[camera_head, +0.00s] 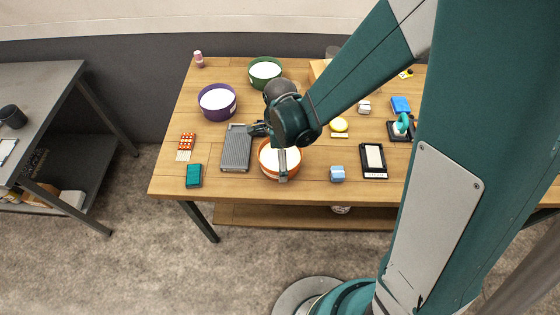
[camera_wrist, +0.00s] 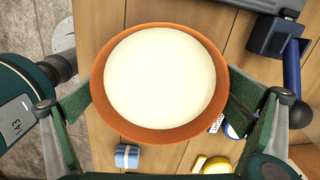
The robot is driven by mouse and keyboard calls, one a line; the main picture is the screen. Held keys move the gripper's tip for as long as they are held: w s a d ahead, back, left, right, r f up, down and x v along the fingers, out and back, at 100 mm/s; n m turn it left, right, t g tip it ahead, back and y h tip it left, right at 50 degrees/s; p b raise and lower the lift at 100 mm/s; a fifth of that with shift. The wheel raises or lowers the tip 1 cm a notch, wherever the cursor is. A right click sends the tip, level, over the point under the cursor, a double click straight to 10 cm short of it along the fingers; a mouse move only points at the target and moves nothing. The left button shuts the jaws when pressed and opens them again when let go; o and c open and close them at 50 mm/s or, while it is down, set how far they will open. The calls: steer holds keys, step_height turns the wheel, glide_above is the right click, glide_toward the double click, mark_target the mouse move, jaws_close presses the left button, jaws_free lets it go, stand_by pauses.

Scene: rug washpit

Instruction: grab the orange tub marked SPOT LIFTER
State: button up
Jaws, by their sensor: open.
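The orange tub (camera_head: 269,173) stands on the wooden table near its front edge, right of a grey ribbed tray. It is round with a pale cream top. In the wrist view the tub (camera_wrist: 160,133) fills the middle, its orange rim all visible. My gripper (camera_head: 270,148) is over the tub, one finger at its front side. In the wrist view my gripper (camera_wrist: 165,100) is open, with one finger on each side of the tub. I cannot tell whether the fingers touch it. The marking on the tub is not readable.
A purple tub (camera_head: 217,113) and a green tub (camera_head: 264,84) stand behind. The grey ribbed tray (camera_head: 236,166) is close on the left. A blue block (camera_head: 337,174) and a black-framed tray (camera_head: 365,175) lie to the right. A teal block (camera_head: 194,182) is front left.

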steer(key=shift+f, duration=0.6)
steer(key=c, duration=1.3)
